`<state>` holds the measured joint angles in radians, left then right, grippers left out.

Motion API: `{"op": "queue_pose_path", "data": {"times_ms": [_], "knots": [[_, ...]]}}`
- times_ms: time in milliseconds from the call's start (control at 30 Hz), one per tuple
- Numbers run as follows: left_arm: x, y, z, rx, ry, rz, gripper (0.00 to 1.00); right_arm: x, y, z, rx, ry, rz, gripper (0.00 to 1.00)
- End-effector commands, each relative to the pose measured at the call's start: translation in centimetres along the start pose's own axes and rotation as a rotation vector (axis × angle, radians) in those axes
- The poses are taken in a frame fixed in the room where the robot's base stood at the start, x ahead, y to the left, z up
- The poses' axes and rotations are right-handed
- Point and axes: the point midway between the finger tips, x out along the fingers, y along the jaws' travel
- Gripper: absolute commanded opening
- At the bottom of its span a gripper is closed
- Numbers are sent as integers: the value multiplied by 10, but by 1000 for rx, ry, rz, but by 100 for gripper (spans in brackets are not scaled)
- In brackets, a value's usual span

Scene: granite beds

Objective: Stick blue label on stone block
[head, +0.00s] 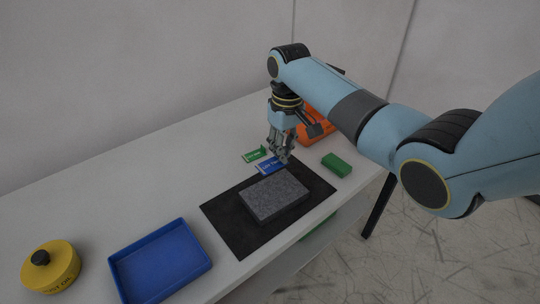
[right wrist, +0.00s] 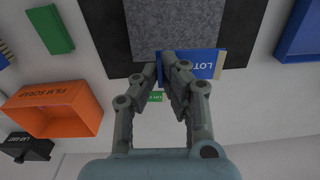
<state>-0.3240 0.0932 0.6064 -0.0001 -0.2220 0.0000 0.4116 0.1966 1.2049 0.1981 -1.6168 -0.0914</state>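The grey stone block (head: 273,198) lies flat on a black mat (head: 236,237) on the bench; part of the block shows at the top of the right wrist view (right wrist: 175,22). The blue label (head: 268,167), printed with white letters, appears at the block's far edge. In the right wrist view the blue label (right wrist: 205,64) extends to the right from my fingertips and overlaps the block's edge. My right gripper (head: 281,159) is shut on one end of the label, which looks raised above the bench. My left gripper is not in view.
A green label (head: 255,154) lies beyond the blue one. A green block (head: 337,164) sits right of the mat. An orange bin (head: 318,131) stands behind my right gripper. A blue tray (head: 160,264) and a yellow round container (head: 50,270) stand at the left.

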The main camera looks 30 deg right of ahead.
Motion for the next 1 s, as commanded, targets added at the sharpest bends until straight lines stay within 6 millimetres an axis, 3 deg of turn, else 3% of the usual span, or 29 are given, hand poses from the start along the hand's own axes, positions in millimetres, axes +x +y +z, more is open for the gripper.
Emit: {"op": "queue_pose_path", "data": {"times_ms": [367, 567, 733, 1000], "knots": [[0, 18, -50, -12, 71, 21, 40, 4, 5, 5, 4, -8, 7, 0], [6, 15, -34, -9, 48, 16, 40, 14, 5, 5, 4, -10, 5, 0], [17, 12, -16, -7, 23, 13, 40, 34, 6, 6, 4, -10, 6, 0], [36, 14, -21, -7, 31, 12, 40, 70, 6, 6, 4, -9, 6, 0]]}}
